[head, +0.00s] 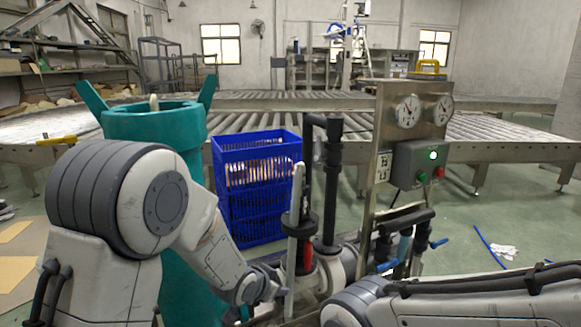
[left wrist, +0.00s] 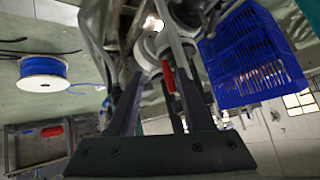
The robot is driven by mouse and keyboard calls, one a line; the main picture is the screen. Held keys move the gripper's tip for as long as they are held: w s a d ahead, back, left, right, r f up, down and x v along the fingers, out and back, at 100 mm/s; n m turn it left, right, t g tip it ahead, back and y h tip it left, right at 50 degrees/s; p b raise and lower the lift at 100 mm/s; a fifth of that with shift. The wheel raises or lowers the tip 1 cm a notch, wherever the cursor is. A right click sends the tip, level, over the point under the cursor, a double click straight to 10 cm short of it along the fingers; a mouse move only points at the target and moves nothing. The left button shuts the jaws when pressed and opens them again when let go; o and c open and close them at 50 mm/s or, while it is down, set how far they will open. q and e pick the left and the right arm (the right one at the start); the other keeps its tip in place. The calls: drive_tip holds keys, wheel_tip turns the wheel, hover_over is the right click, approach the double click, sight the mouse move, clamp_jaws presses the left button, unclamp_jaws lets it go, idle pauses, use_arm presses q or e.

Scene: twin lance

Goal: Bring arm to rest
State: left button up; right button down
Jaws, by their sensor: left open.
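My left arm comes in from the left in the head view and bends down to the right. My left gripper (head: 273,286) is low, close beside the upright grey lance (head: 294,220) with its red grip (head: 307,260). In the left wrist view the two dark jaws of my left gripper (left wrist: 160,85) stand apart. The red grip (left wrist: 168,76) and the grey lance show between and beyond them; I cannot tell whether the jaws touch anything. My right arm lies across the bottom right of the head view; its gripper is not in view.
A teal barrel (head: 150,125) stands behind my left arm. A blue crate (head: 257,215) stands behind the lance. A gauge panel with a control box (head: 420,163) and pipes stands right of it. A roller conveyor (head: 500,135) runs behind. A cable spool (left wrist: 43,73) shows in the left wrist view.

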use_arm(q)
drive_tip(key=s+r+g+y+p, duration=0.1)
drive_tip(key=s+r+g, duration=0.25)
drive_tip(key=s, duration=0.75)
drive_tip(key=s+r+g+p, duration=0.2)
drive_tip(key=s+r, duration=0.2)
drive_tip(key=s, duration=0.6)
drive_tip(key=s+r+g+y+p, duration=0.1)
drive_tip(key=s+r+g, duration=0.2)
drive_tip(key=s, duration=0.8)
wheel_tip(320, 180, up, 38)
drive_tip(key=s+p, duration=0.1)
drive_tip(key=p, duration=3.6)
drive_tip(key=shift+a+r+p, duration=0.15)
drive_tip(key=shift+a+p, duration=0.15)
drive_tip(key=shift+a, duration=0.1)
drive_tip(key=shift+s, duration=0.1)
